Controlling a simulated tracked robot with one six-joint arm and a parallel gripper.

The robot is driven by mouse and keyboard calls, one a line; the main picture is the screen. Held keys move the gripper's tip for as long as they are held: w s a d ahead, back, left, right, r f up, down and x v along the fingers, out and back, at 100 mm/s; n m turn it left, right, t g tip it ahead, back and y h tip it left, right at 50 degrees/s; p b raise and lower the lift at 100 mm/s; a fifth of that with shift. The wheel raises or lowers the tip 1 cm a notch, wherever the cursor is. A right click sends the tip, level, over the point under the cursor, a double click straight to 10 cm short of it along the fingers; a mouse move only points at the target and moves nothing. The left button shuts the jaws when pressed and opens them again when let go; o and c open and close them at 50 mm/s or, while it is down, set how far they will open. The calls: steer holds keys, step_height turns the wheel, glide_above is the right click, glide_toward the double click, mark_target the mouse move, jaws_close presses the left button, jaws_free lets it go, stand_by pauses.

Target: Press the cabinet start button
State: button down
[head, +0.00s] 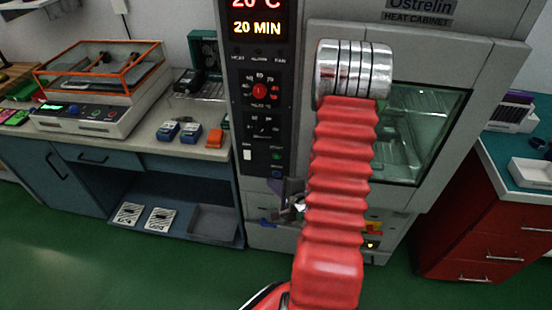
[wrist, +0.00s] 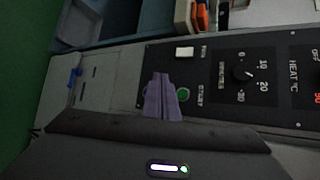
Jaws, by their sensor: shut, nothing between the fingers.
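The heat cabinet's start button is a small round green button (wrist: 183,95) labelled START, on the black control panel in the wrist view. In the head view it shows small and green (head: 276,157) low on the panel. My gripper (wrist: 160,78) has purple-grey fingers, shut and empty. In the wrist view the fingers are just left of the button, which stays visible beside them. In the head view my gripper (head: 276,185) is at the panel's lower end, below the button and partly behind my red arm. I cannot tell whether it touches the panel.
A white rocker switch (wrist: 184,53) sits beside the button, and a black dial (wrist: 242,73) lies farther along the panel. A workbench (head: 150,130) stands left of the cabinet; a red drawer unit (head: 470,225) stands right. Green floor lies open at front left.

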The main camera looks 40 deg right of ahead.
steer(key=w+d, duration=0.5)
steer(key=d, duration=0.1)
steer(key=shift+w+d, duration=0.15)
steer(key=shift+d, duration=0.25)
steer(key=shift+w+d, duration=0.1)
steer(key=shift+d, duration=0.05)
stand_by(2.0)
steer(key=shift+w+d, duration=0.15)
steer(key=shift+w, duration=0.05)
steer(key=shift+w+d, duration=0.25)
steer(key=shift+d, duration=0.1)
stand_by(1.0)
steer(key=shift+s+a+r, duration=0.1)
steer(key=shift+s+a, duration=0.45)
steer(key=shift+a, duration=0.1)
stand_by(0.5)
steer(key=s+a, duration=0.1)
steer(key=a, duration=0.1)
steer(key=s+a, duration=0.2)
stand_by(0.5)
